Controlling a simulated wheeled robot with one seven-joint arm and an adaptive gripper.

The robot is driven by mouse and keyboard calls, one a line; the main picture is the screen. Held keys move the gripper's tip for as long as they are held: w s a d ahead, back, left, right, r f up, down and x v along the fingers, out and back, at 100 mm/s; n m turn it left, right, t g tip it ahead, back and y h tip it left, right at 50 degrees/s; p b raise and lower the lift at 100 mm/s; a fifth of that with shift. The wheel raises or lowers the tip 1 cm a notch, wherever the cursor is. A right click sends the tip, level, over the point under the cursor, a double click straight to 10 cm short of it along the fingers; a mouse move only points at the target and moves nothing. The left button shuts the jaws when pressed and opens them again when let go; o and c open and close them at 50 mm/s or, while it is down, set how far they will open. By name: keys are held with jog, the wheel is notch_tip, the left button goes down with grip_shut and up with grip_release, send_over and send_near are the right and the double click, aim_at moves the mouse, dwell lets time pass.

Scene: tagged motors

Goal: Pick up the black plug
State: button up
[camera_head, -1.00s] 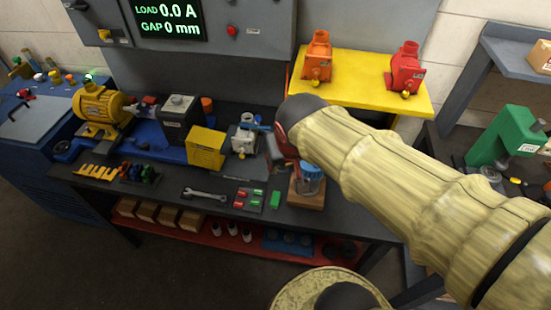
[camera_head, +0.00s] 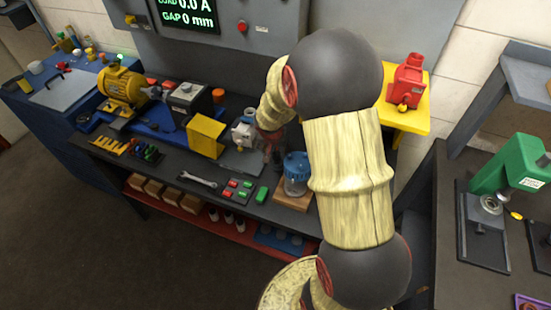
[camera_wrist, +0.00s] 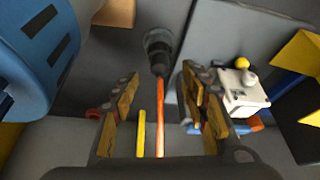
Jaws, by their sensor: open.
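A dark round part that looks like the black plug (camera_wrist: 157,50) shows in the wrist view, just beyond the fingertips and near the middle of the gap. An orange-red strip (camera_wrist: 160,115) runs from it toward the camera, with a shorter yellow strip (camera_wrist: 141,132) beside it. My gripper (camera_wrist: 160,88) is open, its worn yellow-and-black fingers on either side of the strips, with nothing held. In the head view my gripper (camera_head: 270,143) is low over the bench, between the white unit and the blue motor. My arm partly hides that area, and I cannot pick out the plug there.
The blue motor (camera_head: 297,170) on a wooden base stands close beside my gripper. The white unit (camera_head: 243,134) and yellow box (camera_head: 206,136) stand on the other side. A wrench (camera_head: 198,180) and small red and green blocks lie at the bench front.

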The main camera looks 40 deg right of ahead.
aim_at(277, 152)
jog(key=b+x, duration=0.1)
jog(key=x, duration=0.4)
jog(key=shift+f, duration=0.2)
jog(key=shift+c, duration=1.4)
jog(key=c, duration=0.8)
grip_shut()
